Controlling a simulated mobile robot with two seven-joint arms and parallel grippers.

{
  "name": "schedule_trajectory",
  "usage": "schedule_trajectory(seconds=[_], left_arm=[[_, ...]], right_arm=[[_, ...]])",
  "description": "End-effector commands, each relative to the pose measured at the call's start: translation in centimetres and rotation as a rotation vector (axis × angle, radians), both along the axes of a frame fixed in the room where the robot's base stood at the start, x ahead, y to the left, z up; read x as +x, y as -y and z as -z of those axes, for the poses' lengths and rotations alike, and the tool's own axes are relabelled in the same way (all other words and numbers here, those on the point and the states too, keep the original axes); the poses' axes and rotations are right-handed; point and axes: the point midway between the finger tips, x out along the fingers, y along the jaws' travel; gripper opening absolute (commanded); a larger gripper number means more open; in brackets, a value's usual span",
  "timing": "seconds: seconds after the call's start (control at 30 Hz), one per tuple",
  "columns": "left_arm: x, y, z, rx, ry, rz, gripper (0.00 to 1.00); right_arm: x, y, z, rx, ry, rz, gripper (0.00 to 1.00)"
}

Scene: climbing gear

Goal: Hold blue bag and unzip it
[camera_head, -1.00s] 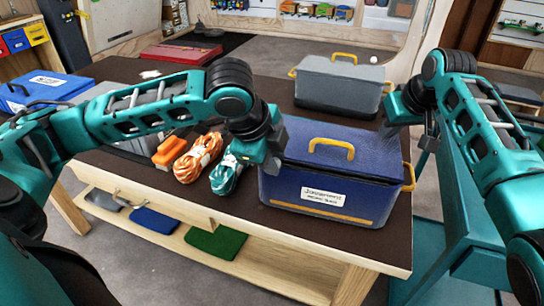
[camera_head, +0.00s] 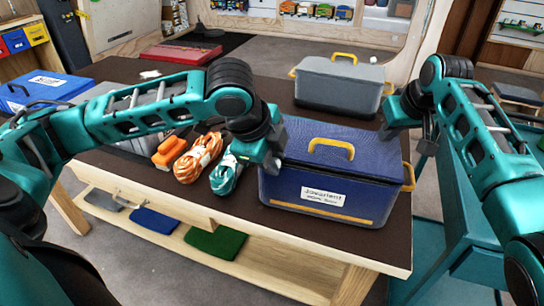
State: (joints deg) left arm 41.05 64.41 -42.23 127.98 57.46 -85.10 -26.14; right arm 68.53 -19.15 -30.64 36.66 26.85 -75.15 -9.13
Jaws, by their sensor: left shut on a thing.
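The blue bag (camera_head: 340,160) stands upright on the dark table, right of centre. It is box-shaped, with a yellow top handle, a yellow handle at its right end, a yellow strip and a white label on its front. Its lid looks closed. My left gripper (camera_head: 274,166) is at the bag's left end and is shut on it there; the fingertips are mostly hidden.
An orange rope coil (camera_head: 198,157) and a teal rope coil (camera_head: 227,173) lie left of the bag, beside an orange item (camera_head: 168,152). A grey bag (camera_head: 338,85) stands behind. A blue case (camera_head: 42,88) is at far left. Folded cloths lie on the lower shelf.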

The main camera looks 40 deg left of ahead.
Motion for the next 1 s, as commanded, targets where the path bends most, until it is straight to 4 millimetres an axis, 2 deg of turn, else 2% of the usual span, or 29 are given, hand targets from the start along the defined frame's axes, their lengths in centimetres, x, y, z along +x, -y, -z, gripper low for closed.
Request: schedule_trajectory(seconds=[1.0], left_arm=[[1.3, 4.0, -0.2, -0.005, 0.007, 0.004, 0.00]], right_arm=[[-0.3, 0.1, 0.9, -0.005, -0.017, 0.001, 0.00]])
